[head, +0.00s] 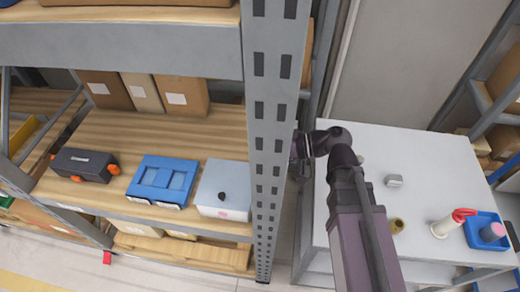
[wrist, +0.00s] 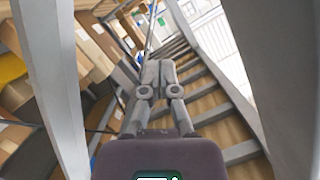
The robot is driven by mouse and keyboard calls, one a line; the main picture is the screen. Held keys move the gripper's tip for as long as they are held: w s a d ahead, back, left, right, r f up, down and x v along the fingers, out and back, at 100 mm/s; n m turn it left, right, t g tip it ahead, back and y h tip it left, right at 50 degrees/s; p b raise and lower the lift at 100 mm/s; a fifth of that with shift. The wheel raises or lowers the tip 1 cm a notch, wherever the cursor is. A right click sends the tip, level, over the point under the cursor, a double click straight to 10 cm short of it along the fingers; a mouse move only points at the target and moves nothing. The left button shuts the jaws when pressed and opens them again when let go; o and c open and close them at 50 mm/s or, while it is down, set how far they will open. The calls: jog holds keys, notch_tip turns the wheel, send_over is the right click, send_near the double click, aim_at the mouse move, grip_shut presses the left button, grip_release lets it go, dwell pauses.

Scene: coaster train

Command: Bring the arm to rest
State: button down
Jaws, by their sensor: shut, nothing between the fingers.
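My gripper (wrist: 158,70) is shut and empty in the wrist view, its two fingers together. In the head view my arm rises from the bottom right over the white table and bends left at its dark wrist. The gripper end (head: 299,160) is beside the grey shelf post (head: 272,130), partly hidden. I cannot tell whether it touches the post.
The shelf (head: 120,125) at left holds a dark toolbox (head: 85,164), a blue case (head: 162,181), a white box (head: 222,190) and cartons (head: 180,97). The white table (head: 420,150) holds a small grey block (head: 394,181), a brass-coloured piece (head: 397,225) and a blue tray (head: 484,232).

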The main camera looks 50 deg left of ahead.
dwell(0.4)
jog(key=w+d+f+m+t+h, duration=0.2)
jog(key=w+d+f+m+t, duration=0.3)
jog(key=w+d, duration=0.6)
jog(key=w+d+f+m+t+h, duration=0.1)
jog(key=w+d+f+m+t, duration=0.4)
jog(key=w+d, duration=0.55)
jog(key=w+d+f+m+h, duration=0.1)
jog(key=w+d+m+h, duration=0.1)
jog(key=d, duration=0.8)
jog(key=w+d+f+m+t+h, duration=0.1)
jog(key=d+m, duration=0.4)
jog(key=d, duration=0.5)
jog(key=w+d+f+m+h, duration=0.2)
jog(key=w+d+m+h, duration=0.1)
jog(key=d, duration=0.7)
jog(key=shift+d+m+h, duration=0.15)
jog(key=shift+m+h, duration=0.35)
jog(key=shift+m, duration=0.2)
jog(key=shift+f, duration=0.1)
jog(key=shift+s, duration=0.1)
